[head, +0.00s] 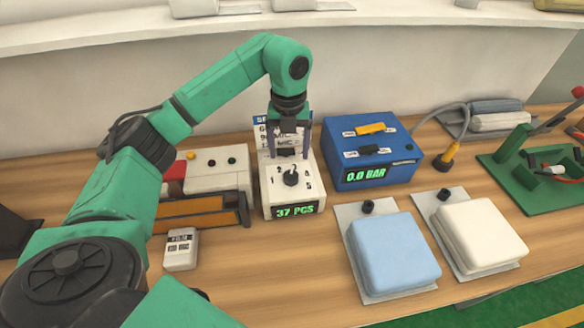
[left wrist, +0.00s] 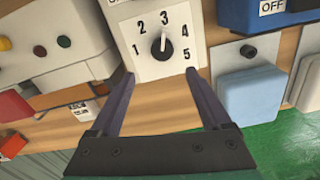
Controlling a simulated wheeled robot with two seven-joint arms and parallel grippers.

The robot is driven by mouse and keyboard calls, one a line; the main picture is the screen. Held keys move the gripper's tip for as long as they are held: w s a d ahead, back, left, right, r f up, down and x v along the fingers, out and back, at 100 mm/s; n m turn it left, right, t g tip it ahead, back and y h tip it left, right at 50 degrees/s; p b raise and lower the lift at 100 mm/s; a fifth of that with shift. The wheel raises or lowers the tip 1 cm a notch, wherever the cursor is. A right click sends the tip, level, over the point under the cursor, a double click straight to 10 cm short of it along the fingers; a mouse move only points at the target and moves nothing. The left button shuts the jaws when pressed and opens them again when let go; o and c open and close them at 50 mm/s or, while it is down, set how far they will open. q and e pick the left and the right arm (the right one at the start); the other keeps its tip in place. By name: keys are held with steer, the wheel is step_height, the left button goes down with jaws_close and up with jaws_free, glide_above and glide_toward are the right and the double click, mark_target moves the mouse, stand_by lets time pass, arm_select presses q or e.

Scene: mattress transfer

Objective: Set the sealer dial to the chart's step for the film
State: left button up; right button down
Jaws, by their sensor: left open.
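The black dial (head: 291,178) is on a white box (head: 275,200) with a green "37 PCS" display. In the left wrist view the dial (left wrist: 162,46) has the numbers 1 to 5 around it, and its white mark points up at about 3. A chart (head: 262,132) with "MIC" lines stands behind the dial; my arm and gripper hide much of it. My left gripper (head: 289,152) is open above the dial, fingers apart and empty. In the wrist view its fingertips (left wrist: 160,82) lie on either side below the dial. My right gripper is not in view.
Left of the dial box is a white-and-red machine (head: 205,168) with orange bars (head: 200,215). A small white labelled block (head: 181,249) lies before it. A blue "0.0 BAR" box (head: 370,150) stands right. Blue (head: 394,252) and cream (head: 480,235) pads lie in front.

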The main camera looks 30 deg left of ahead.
arm_select(q)
steer(key=p, duration=0.1)
glide_above(291, 174)
steer(key=f, duration=0.5)
steer(key=shift+s, duration=0.2)
steer(key=f, duration=0.3)
steer(key=shift+w+f+p, duration=0.25)
steer(key=shift+w+p, duration=0.05)
steer(key=shift+s+f, duration=0.1)
steer(key=shift+f, duration=0.25)
steer(key=shift+s+f, duration=0.1)
jaws_close()
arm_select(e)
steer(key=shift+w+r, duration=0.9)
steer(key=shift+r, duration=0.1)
